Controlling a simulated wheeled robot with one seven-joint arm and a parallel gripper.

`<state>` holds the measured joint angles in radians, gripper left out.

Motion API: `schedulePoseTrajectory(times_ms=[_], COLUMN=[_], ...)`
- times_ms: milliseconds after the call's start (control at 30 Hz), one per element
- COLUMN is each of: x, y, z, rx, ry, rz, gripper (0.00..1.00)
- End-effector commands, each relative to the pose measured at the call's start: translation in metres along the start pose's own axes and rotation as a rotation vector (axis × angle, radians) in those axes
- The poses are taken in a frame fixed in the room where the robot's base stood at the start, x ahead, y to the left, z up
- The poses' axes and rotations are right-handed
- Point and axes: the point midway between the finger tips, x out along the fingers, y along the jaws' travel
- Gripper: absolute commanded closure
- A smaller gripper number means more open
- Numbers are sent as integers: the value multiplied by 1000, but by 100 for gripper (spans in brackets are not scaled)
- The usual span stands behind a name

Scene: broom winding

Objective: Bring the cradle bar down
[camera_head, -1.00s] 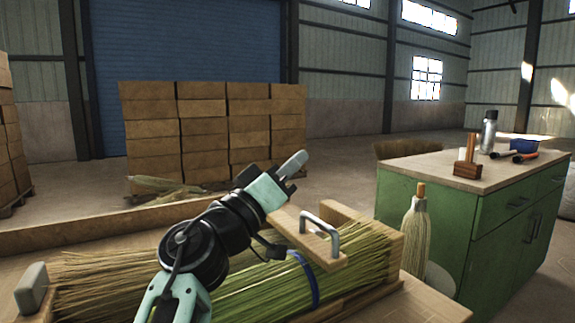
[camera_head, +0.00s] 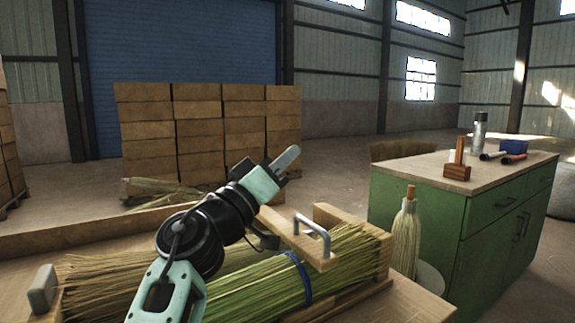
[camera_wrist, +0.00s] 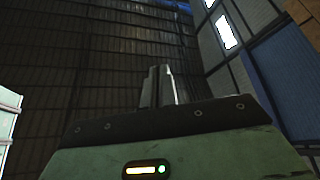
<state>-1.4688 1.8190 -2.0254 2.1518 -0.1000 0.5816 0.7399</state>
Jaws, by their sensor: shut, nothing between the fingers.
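The cradle bar (camera_head: 290,233) is a light wooden bar with a grey metal handle (camera_head: 314,228). It sits across the top of the green broom straw (camera_head: 250,292), near the wooden end block; whether it touches the straw I cannot tell. A blue band (camera_head: 298,272) goes around the straw just below the bar. My gripper (camera_head: 290,156) is up in the air above and left of the handle, apart from it, pointing up and right. Its fingers are together and empty, and they also show in the wrist view (camera_wrist: 157,88) against the far wall. My arm hides the bar's rear end.
A green cabinet (camera_head: 417,237) stands at the right, with a wooden block (camera_head: 456,172), a bottle (camera_head: 480,131) and tools on top. A finished broom (camera_head: 407,241) leans at its side. Stacked boxes (camera_head: 212,132) stand behind. A grey handle (camera_head: 42,290) is at the left.

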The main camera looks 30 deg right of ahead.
Motion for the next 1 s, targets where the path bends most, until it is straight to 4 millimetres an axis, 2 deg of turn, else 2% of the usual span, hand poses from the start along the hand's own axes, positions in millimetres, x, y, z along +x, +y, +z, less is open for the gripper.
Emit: schedulePoseTrajectory(times_ms=[33, 67, 100, 200, 400, 533, 700, 1000], x=[11, 14, -2, -23, -60, -77, -87, -88], y=[3, 2, -5, -10, -20, -24, -26, -26], z=[-13, -16, -11, -11, -13, -14, -14, -14], rx=[-1, -1, -1, 0, 0, 1, 0, 0], ry=[-2, -2, 5, 5, 3, 2, 0, -1], rz=[1, 1, -3, -4, -3, -2, -1, 0], gripper=[100, 100, 100, 100, 100, 100, 100, 100])
